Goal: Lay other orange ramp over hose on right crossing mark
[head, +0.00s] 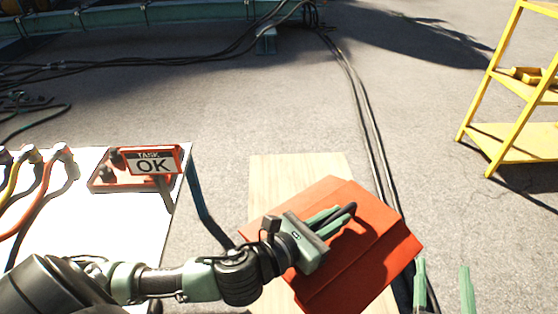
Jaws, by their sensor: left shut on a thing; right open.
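An orange ramp (370,235) is in the head view at lower centre, tilted in the picture. My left gripper (343,215) reaches it from the left and is shut on it near its upper middle. The ramp covers part of a pale wooden board (300,170); I cannot tell whether they touch. Two dark hose-like lines (368,125) run down the ground and pass behind the ramp's right side. My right gripper (443,285) shows only as two green fingers at the bottom edge, apart and empty, right of the ramp. I see no crossing mark.
A white table (110,220) at left holds colored cables and an orange box with a "TASK OK" sign (153,163). A yellow shelf rack (510,140) stands at right. Black cables (200,62) cross the ground at the back. Grey ground (250,110) between is clear.

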